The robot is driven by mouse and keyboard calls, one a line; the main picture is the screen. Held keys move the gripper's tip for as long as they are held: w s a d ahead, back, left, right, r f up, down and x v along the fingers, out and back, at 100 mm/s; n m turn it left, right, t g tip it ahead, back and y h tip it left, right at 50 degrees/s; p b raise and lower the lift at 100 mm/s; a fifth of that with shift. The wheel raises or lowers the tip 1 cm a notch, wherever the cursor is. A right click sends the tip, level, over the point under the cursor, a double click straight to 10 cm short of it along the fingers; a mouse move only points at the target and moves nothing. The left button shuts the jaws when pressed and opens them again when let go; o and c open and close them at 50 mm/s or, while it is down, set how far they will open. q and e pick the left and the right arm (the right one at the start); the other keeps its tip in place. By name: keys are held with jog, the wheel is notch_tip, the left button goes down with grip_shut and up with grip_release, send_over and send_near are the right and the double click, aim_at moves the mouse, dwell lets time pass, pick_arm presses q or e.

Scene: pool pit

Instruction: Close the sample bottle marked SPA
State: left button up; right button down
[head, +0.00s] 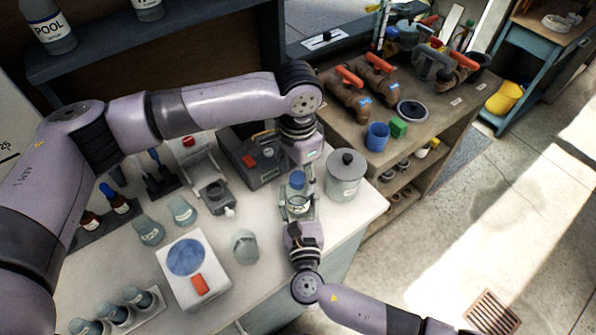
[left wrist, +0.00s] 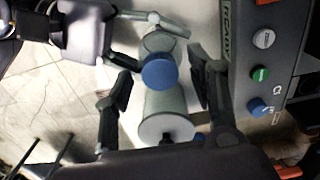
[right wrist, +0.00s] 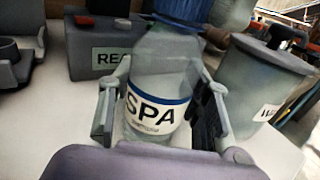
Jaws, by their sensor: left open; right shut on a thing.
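The sample bottle marked SPA (right wrist: 152,108) is a clear bottle with a blue-banded white label, upright in the right wrist view. My right gripper (right wrist: 165,88) is shut around its sides. In the head view the bottle (head: 298,205) is at the bench's right part. A blue cap (head: 298,180) is at the bottle's top; it also shows in the left wrist view (left wrist: 160,70) and at the top of the right wrist view (right wrist: 180,18). Whether it is screwed down I cannot tell. My left gripper (head: 299,168) is open above, its fingers apart on either side of the cap.
A grey lidded canister (head: 346,178) stands close right of the bottle. A dark grey device (head: 250,155) with buttons is behind left. A blue-topped scale (head: 193,268) and a clear beaker (head: 245,247) are to the left. The bench edge is close on the right.

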pick_arm(q)
notch_tip(320, 180, up, 12)
dwell(0.7)
pick_arm(e)
jog(key=c, duration=0.8)
grip_release()
jog(key=shift+o, duration=0.2)
jog(key=shift+s, duration=0.1)
jog(key=s, duration=0.4)
jog(key=s+d, duration=0.1)
jog(key=s, duration=0.6)
jog(key=shift+s+d, duration=0.15)
jog(key=shift+s, duration=0.25)
